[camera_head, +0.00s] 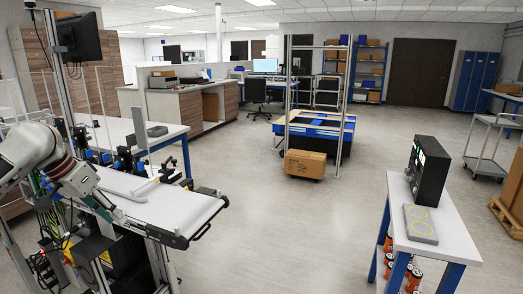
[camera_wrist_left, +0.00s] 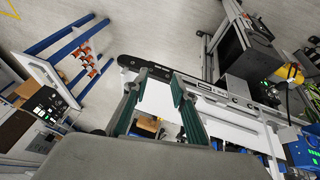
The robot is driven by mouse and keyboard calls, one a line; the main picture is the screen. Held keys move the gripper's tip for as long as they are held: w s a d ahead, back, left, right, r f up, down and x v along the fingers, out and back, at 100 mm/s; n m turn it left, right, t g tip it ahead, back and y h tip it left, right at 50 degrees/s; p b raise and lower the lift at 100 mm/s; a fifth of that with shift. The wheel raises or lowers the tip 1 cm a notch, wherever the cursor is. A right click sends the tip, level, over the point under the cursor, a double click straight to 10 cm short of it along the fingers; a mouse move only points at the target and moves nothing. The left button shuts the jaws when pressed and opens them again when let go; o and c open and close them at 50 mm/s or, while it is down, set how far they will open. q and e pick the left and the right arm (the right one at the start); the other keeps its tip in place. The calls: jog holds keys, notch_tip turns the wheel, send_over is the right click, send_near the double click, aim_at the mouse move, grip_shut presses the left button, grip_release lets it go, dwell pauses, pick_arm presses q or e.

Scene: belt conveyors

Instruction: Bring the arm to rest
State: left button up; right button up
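My left arm comes in from the left in the head view, and its left gripper (camera_head: 116,214) hangs low at the near side of the white belt conveyor (camera_head: 182,208). In the left wrist view the two green fingers of the left gripper (camera_wrist_left: 157,82) stand apart with nothing held between them. Part of the conveyor (camera_wrist_left: 220,97) shows behind the fingers there. My right arm and gripper are in neither view.
A monitor on a post (camera_head: 78,37) stands above the conveyor. A white table with blue legs (camera_head: 455,243) at right bears a black device (camera_head: 428,170) and a grey pad (camera_head: 420,224). A cardboard box (camera_head: 305,164) sits by a blue-framed cart. The middle floor is clear.

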pick_arm(q)
jog(key=s+d+f+t+h, duration=0.1)
jog(key=s+d+f, duration=0.1)
jog(key=d+f, duration=0.65)
jog(key=s+d+f+t, duration=0.1)
jog(key=s+d+f, duration=0.25)
jog(key=f, duration=0.95)
jog(key=s+d+f+t+h, duration=0.1)
jog(key=s+d+f, duration=0.1)
jog(key=d+f, duration=0.65)
jog(key=s+a+f+t+y, duration=0.1)
jog(key=s+f+t, duration=0.1)
jog(key=s+f, duration=0.4)
jog(key=s+a+f+t+y, duration=0.1)
jog(key=s+f, duration=0.5)
jog(key=s, duration=1.1)
jog(key=shift+a+f+t+y, duration=0.25)
jog(key=shift+a+t+y, duration=0.15)
jog(key=shift+a+y, duration=0.3)
